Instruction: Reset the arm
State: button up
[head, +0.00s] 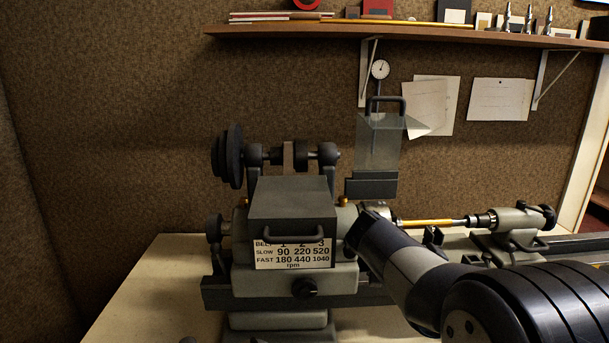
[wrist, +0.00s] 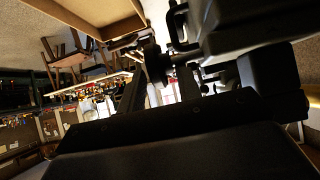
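My arm (head: 405,262) reaches in from the lower right of the head view toward the lathe headstock. Its far end is by the right side of the headstock, and my gripper's fingers cannot be made out there. In the wrist view my gripper (wrist: 160,76) shows two dark fingers standing apart above its dark body. The gap between them is bright and I see nothing held in it. The lathe headstock (head: 291,279) carries a grey cover with a handle and a speed plate (head: 293,254).
A clear guard (head: 378,145) stands raised behind my arm. A brass rod (head: 427,222) runs toward the tailstock (head: 503,220). A stepped pulley (head: 233,157) is at the left. A shelf (head: 430,34) spans the wall above. The bench (head: 135,290) is bare at the left.

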jog(key=shift+p, duration=0.3)
jog(key=shift+f+b, duration=0.1)
jog(key=shift+b, duration=0.2)
notch_tip(320, 180, up, 9)
jog(key=shift+r, duration=0.1)
notch_tip(320, 180, down, 9)
jog(key=shift+r, duration=0.2)
jog(key=y+p, duration=0.2)
jog(key=p, duration=0.4)
jog(key=d+y+p, duration=0.1)
jog(key=y+p, duration=0.2)
jog(key=p, duration=0.3)
jog(key=y+p, duration=0.3)
jog(key=p, duration=0.2)
jog(key=shift+d+f, duration=0.1)
jog(key=shift+d, duration=0.1)
jog(key=y+p, duration=0.2)
jog(key=p, duration=0.1)
jog(key=shift+d+f+y, duration=0.15)
jog(key=shift+y, duration=0.25)
notch_tip(320, 180, up, 10)
jog(key=shift+r, duration=0.2)
